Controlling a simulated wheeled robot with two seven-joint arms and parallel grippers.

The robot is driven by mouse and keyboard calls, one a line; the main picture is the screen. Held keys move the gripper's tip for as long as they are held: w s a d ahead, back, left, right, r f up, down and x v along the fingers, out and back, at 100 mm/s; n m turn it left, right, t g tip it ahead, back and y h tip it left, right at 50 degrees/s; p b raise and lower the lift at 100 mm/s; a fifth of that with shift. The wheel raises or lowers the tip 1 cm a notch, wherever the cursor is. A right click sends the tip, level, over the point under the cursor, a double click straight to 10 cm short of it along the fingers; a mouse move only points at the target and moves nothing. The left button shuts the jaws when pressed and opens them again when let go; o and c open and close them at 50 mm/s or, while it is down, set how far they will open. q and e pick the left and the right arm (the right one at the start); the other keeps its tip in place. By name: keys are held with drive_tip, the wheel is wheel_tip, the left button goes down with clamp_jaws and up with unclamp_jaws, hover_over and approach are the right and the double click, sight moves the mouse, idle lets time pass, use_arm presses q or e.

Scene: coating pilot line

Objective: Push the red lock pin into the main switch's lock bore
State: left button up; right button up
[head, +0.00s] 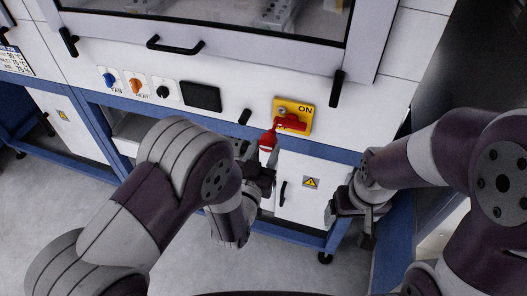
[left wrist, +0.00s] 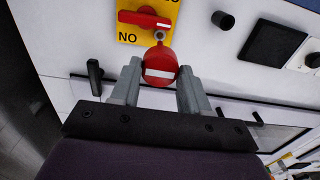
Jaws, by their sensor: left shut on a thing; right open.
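The main switch (head: 307,108) is a yellow plate with a red handle lying across it, marked ON. Its grey lock bore (head: 282,110) is at the handle's upper left, and the bore also shows uncovered in the left wrist view (left wrist: 159,36). The red lock pin (head: 267,142) has a round red head with a white bar, seen between the fingers in the left wrist view (left wrist: 160,65). My left gripper (head: 266,165) is shut on it, just below the bore; its tip appears short of the bore. My right gripper (head: 346,207) is open and empty, lower right.
The white panel holds a blue knob (head: 109,80), an orange knob (head: 136,86), a black knob (head: 162,92) and a dark screen (head: 201,97). A black handle (head: 337,88) stands out above right of the switch. A blue rail (head: 335,154) runs below it.

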idle(0.3)
use_arm(q)
drive_tip(key=shift+b+x, duration=0.85)
drive_tip(key=shift+x, duration=1.8)
drive_tip(key=o, duration=1.2)
drive_tip(key=shift+w, duration=0.1)
drive_tip(key=shift+o, duration=0.2)
drive_tip(key=b, duration=0.2)
approach(270, 138)
drive_tip(key=shift+a+f, duration=0.2)
drive_tip(key=shift+f, duration=0.3)
drive_tip(key=shift+a+f, duration=0.15)
drive_tip(key=shift+f, duration=0.3)
